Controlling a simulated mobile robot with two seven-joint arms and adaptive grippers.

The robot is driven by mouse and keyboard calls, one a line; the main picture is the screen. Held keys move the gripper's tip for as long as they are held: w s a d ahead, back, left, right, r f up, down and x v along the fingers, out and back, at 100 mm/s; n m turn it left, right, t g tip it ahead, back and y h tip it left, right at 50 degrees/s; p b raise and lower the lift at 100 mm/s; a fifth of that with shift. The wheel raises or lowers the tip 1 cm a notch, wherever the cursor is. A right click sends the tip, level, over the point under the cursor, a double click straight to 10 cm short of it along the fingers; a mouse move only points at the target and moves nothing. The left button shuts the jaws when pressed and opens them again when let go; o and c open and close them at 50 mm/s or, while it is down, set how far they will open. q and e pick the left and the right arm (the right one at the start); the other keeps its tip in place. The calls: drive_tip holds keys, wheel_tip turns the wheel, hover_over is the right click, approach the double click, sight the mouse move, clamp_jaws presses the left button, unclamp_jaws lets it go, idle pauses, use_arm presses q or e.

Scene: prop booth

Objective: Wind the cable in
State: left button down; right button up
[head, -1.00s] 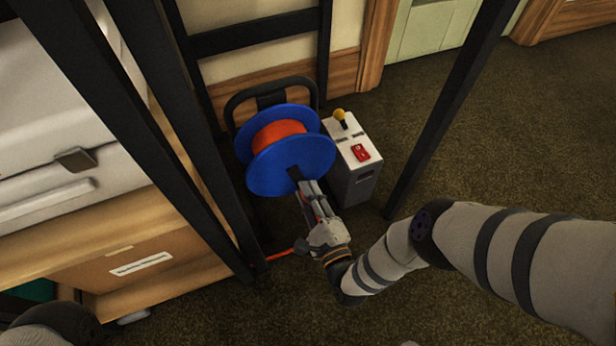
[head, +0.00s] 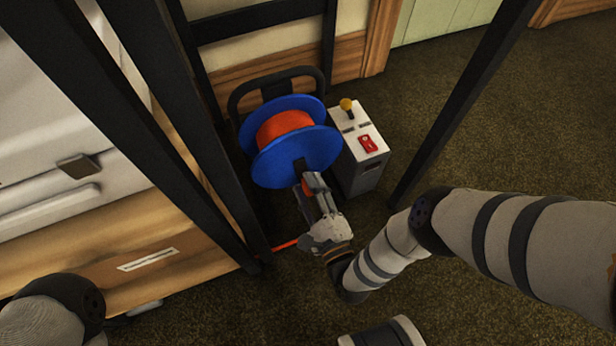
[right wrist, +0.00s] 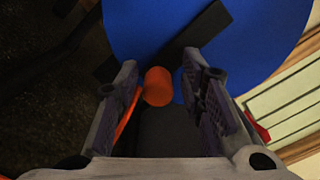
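The cable reel has blue flanges (head: 318,150) and orange cable (head: 284,124) wound between them. A dark crank bar (right wrist: 205,30) crosses its front disc, with an orange knob (right wrist: 158,87) at its end. My right gripper (head: 312,183) is at the lower front of the reel. In the right wrist view its fingers are apart on both sides of the knob, with small gaps showing. A loose stretch of orange cable (head: 284,246) lies low, left of the right wrist. My left gripper is out of view; only part of the left arm shows at the lower left.
A grey box (head: 358,160) with a yellow-topped lever (head: 346,104) and a red switch (head: 368,144) stands close right of the reel. Dark posts (head: 460,105) rise on both sides. A wooden cabinet (head: 110,250) is at left. Carpet (head: 530,130) is clear at right.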

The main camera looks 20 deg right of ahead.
drive_tip(key=shift+d, duration=0.1)
drive_tip(key=shift+s+f, duration=0.1)
drive_tip(key=shift+s, duration=0.1)
drive_tip(key=s, duration=1.1)
drive_tip(key=shift+s, duration=0.3)
drive_tip(key=shift+d, duration=0.1)
